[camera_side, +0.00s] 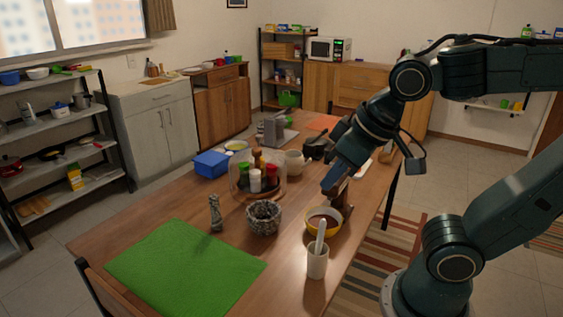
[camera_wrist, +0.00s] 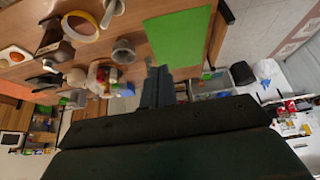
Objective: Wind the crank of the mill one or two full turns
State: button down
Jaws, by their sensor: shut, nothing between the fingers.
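A brown wooden block-like body (camera_side: 339,192), probably the mill, stands just behind the yellow bowl (camera_side: 325,232). In the wrist view a dark brown tapered body (camera_wrist: 51,32) stands beside the yellow bowl (camera_wrist: 80,26), left of my fingers. I cannot make out its crank in either view. My gripper (camera_side: 328,188) points down and left over the table, in front of the brown body's upper part in the side view. In the wrist view my gripper (camera_wrist: 158,72) is shut and empty, apart from the brown body.
A white cup with a pestle (camera_side: 317,264), a speckled stone mortar (camera_side: 263,217), a domed spice holder (camera_side: 244,178) and a small grey figure (camera_side: 215,213) stand nearby. A green mat (camera_side: 185,258) leaves free room at the table's near left end.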

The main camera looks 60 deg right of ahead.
jog(key=shift+w+a, duration=0.4)
jog(key=shift+a, duration=0.35)
jog(key=shift+a, duration=0.85)
jog(key=shift+a, duration=0.1)
jog(key=shift+s+a, duration=0.25)
jog(key=shift+a, duration=0.5)
